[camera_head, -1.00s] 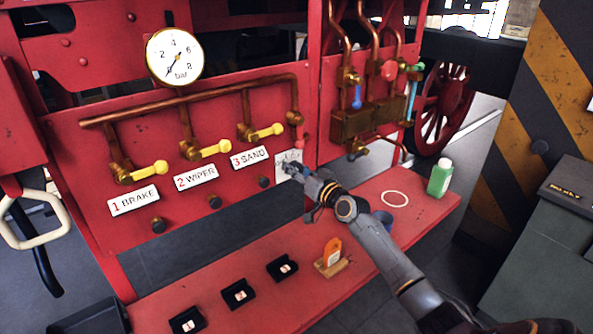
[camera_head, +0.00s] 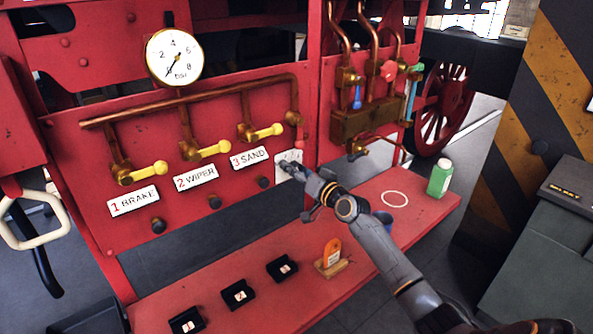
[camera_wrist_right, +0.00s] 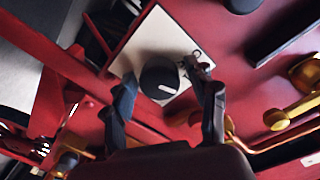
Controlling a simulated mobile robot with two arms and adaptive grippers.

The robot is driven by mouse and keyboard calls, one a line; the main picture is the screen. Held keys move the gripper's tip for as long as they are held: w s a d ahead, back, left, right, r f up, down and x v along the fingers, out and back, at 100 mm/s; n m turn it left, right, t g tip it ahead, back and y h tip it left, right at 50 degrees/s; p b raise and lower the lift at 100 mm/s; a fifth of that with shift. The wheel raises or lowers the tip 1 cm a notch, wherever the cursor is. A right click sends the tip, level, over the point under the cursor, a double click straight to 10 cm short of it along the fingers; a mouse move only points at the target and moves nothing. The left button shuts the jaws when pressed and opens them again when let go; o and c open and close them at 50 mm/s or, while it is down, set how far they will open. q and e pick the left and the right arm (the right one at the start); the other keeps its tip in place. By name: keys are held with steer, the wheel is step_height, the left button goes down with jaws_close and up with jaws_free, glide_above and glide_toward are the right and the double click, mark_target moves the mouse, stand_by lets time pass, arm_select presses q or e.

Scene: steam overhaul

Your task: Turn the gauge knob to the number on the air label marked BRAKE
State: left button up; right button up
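The label 1 BRAKE (camera_head: 134,200) is on the red panel at left, below a yellow-handled valve. The round gauge (camera_head: 174,57) above reads "psi", its needle pointing to the lower left. My right gripper (camera_head: 288,166) is at a white plate (camera_head: 290,155) right of the SAND label, hiding much of it. In the wrist view, a dark round knob (camera_wrist_right: 160,77) with a white mark sits on the plate, between the open fingers of my right gripper (camera_wrist_right: 168,80). My left gripper is not in view.
Labels 2 WIPER (camera_head: 196,177) and 3 SAND (camera_head: 249,159) sit under more yellow valves. The red bench (camera_head: 235,325) below holds black holders, an orange tag (camera_head: 332,250) and a green bottle (camera_head: 440,177). Copper pipes stand right of the panel.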

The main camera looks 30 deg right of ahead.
steer(key=shift+s, duration=0.1)
steer(key=s, duration=1.1)
steer(key=shift+s+d+r, duration=0.15)
steer(key=shift+s+d, duration=0.15)
steer(key=shift+s, duration=0.1)
